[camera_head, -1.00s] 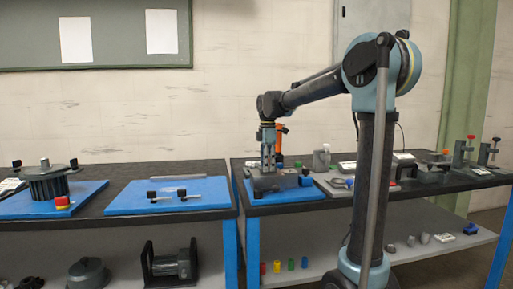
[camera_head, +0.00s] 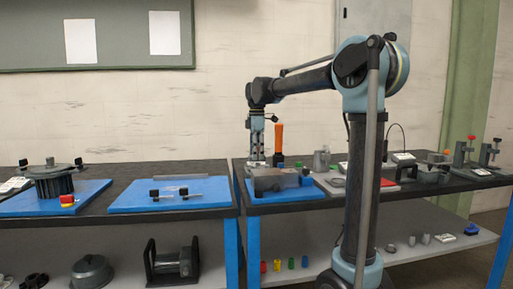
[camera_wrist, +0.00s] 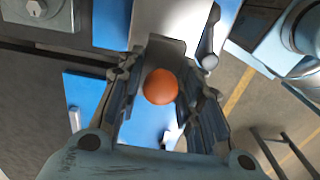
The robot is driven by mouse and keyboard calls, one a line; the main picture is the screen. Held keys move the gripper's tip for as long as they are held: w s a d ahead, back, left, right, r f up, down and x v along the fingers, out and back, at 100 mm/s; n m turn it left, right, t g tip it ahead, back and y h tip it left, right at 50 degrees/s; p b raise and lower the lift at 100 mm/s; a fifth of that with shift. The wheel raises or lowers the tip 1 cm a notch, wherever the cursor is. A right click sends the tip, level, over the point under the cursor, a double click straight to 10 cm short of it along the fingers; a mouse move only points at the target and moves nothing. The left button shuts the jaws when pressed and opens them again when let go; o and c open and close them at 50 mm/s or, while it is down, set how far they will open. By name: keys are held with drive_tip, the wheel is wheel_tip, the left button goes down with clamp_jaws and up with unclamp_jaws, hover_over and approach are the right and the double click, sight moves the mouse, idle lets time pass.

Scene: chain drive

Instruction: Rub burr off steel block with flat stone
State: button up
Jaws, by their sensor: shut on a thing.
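The steel block (camera_head: 268,183), a dark grey slab, lies on the blue mat of the right bench in the head view. My gripper (camera_head: 256,162) points down over the left, far part of the block. It is shut on a grey piece, apparently the flat stone (camera_wrist: 165,46), which shows between the fingertips in the wrist view. The stone is mostly hidden by the fingers, and I cannot tell whether it touches the block. The burr cannot be made out.
An upright orange handle (camera_head: 279,138) stands close right of my gripper; its round end shows between the fingers in the wrist view (camera_wrist: 160,87). A blue piece (camera_head: 306,178) is at the block's right. A grey container (camera_head: 321,160) stands further right. Another blue mat (camera_head: 170,196) lies left.

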drive_tip(key=shift+r, duration=1.55)
drive_tip(key=shift+s, duration=0.1)
